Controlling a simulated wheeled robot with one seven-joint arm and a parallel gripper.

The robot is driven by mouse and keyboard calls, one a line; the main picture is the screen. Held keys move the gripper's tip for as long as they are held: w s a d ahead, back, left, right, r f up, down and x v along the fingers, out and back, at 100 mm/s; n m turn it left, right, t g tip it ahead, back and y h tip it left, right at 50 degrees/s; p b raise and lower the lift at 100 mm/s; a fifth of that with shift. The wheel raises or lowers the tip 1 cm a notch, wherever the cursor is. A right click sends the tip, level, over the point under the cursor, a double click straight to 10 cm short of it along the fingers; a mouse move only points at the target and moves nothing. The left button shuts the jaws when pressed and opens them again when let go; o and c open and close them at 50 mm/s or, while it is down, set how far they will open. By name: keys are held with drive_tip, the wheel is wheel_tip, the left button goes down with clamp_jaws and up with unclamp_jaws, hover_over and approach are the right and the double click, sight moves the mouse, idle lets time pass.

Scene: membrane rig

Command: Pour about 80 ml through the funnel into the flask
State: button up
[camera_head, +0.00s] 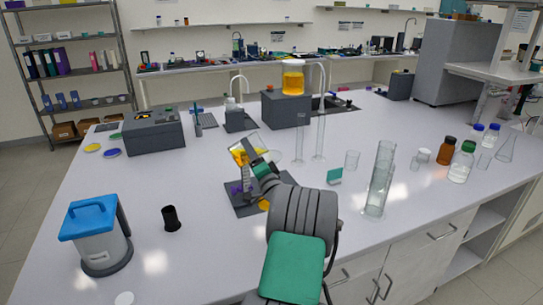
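A clear glass beaker (241,154) with yellow-orange liquid is tilted above the bench, at the end of my arm. My gripper (258,163) appears closed on it, though my own wrist partly hides the fingers. Below is a dark plate (243,210) with a purple part (236,188) on it. A patch of orange (264,205) shows beside my arm, low over this plate. My arm covers much of this spot, so I cannot make out the funnel or the flask clearly. I cannot tell whether liquid is flowing.
An amber-filled container (293,80) stands on a dark grey block (286,110) behind. Tall clear cylinders (321,125) stand right of the beaker, and a large one (379,180) further right. Bottles (462,163) stand at the right. A blue-lidded container (97,235) and black cup (171,218) are left.

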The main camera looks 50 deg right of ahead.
drive_tip(key=shift+s+d+r+m+h+p, duration=0.1)
drive_tip(key=shift+r+m+h+p, duration=0.35)
drive_tip(key=shift+m+p, duration=0.8)
idle(2.1)
drive_tip(key=shift+n, duration=0.35)
